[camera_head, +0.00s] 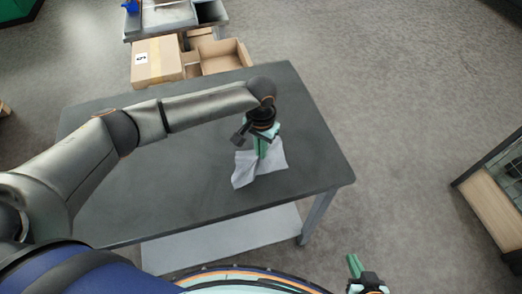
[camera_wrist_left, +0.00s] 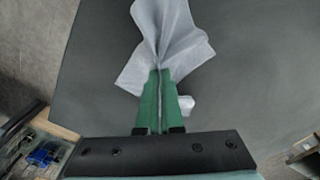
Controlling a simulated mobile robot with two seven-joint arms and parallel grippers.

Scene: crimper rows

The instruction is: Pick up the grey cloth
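The grey cloth (camera_head: 268,162) is on the dark table (camera_head: 180,175), near its right end. In the left wrist view the cloth (camera_wrist_left: 172,42) is bunched into folds at the green fingertips. My left gripper (camera_head: 261,153) points down at the cloth. In the left wrist view its green fingers (camera_wrist_left: 160,75) are close together with cloth pinched between the tips. Whether the cloth's lower edge touches the table is hard to tell. My right gripper (camera_head: 354,264) is at the bottom of the head view, away from the table, its green fingers seen from an angle and no object visible at them.
Cardboard boxes (camera_head: 157,62) stand beyond the table's far edge, near another table (camera_head: 165,17) with a blue item. A wood-topped cabinet (camera_head: 491,205) is at the right. The left part of the dark table is bare.

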